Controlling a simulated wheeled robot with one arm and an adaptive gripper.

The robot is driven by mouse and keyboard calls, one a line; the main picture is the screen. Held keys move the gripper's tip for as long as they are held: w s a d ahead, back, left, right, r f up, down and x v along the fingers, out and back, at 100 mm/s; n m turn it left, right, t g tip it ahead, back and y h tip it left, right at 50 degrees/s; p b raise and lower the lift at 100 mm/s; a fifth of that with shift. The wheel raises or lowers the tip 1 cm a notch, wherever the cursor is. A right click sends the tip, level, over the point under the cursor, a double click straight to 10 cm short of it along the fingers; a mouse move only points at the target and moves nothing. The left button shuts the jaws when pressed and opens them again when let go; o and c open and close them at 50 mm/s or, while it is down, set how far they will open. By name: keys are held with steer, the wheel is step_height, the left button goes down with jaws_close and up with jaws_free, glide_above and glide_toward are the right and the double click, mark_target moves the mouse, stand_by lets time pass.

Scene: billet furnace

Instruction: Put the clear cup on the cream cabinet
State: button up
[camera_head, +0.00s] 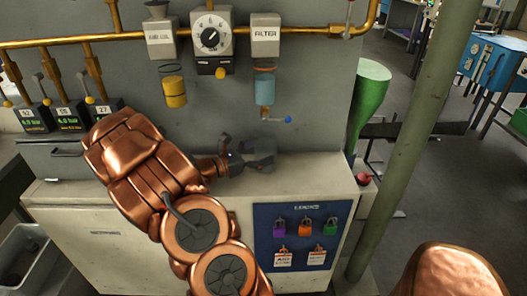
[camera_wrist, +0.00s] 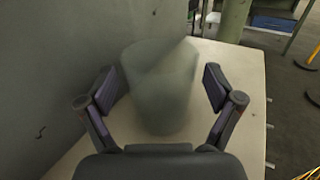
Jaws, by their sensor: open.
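The clear cup (camera_wrist: 160,92) is see-through and greyish. In the wrist view it stands upright between my fingers, over the pale top of the cream cabinet (camera_wrist: 240,75). My gripper (camera_wrist: 160,92) is open, with one finger on each side of the cup and a visible gap beside each pad. The cup appears to rest on the cabinet top, though its base is partly hidden by my gripper. In the head view, my gripper (camera_head: 268,154) is low over the top of the cream cabinet (camera_head: 315,172), near the grey back panel. The cup is hard to make out there.
A blue lock board (camera_head: 298,237) is on the cabinet front. Gauges, a yellow-filled bowl (camera_head: 176,92) and a blue filter bowl (camera_head: 265,88) hang above. A green post (camera_head: 420,130) stands to the right. The cabinet top right of my gripper is clear.

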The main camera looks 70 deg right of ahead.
steer(key=v, duration=1)
steer(key=shift+w+a, duration=0.2)
steer(key=shift+a, duration=0.1)
steer(key=s+a+m+t+y, duration=0.2)
steer(key=a+y, duration=0.3)
steer(key=a, duration=0.8)
steer(key=s+a+m+t+y, duration=0.3)
steer(key=s+a+m+y, duration=0.1)
steer(key=a, duration=0.9)
steer(key=s+a+m+t+y, duration=0.2)
steer(key=s+a+m+y, duration=0.2)
steer(key=a, duration=0.9)
steer(key=shift+s+a+r+m+t+y, duration=0.2)
steer(key=shift+s+m+t+y, duration=0.15)
steer(key=shift+s+y, duration=0.35)
steer(key=shift+w, duration=0.15)
step_height(320, 180, up, 18)
steer(key=t+p, duration=0.1)
steer(key=p, duration=1.6)
steer(key=shift+w, duration=0.35)
steer(key=shift+c, duration=0.3)
